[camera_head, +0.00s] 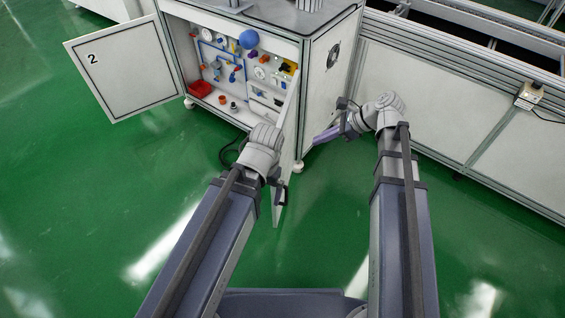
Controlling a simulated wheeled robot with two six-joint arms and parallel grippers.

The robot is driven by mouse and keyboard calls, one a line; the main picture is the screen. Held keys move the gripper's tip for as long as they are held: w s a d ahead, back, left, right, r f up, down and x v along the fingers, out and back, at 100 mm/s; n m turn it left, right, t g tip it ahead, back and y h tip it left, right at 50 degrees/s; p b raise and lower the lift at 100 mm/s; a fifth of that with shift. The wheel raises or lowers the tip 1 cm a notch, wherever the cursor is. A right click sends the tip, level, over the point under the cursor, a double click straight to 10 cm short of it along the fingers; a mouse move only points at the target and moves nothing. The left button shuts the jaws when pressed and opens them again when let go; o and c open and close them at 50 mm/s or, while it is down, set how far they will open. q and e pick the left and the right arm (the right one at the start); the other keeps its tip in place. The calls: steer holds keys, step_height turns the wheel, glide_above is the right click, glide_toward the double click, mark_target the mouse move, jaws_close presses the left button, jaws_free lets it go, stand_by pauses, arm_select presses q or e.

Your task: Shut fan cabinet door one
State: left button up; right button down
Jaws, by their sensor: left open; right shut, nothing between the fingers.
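The fan cabinet (316,85) stands at top centre with its front open. Door one (291,118), the right-hand door, stands open and shows as a narrow, nearly edge-on panel. Its lower end shows below my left wrist, beside a small black part that may be its handle. My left gripper (262,150) is open in front of this door; its fingers are mostly hidden behind the wrist, and I cannot tell whether it touches the door. My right gripper (327,135) is shut and empty, right of the door, near the cabinet's lower right corner.
Door "2" (117,68) stands wide open on the left. Inside the cabinet are gauges, blue pipes and a red tray (200,88). A long white conveyor frame (440,95) borders the right side. The green floor at lower left is clear.

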steer(key=a+r+b+x, duration=0.1)
steer(key=r+b+x, duration=0.1)
steer(key=b+x, duration=0.5)
steer(key=shift+x, duration=3.2)
steer(key=shift+w+a+r, duration=0.2)
steer(key=shift+a, duration=0.05)
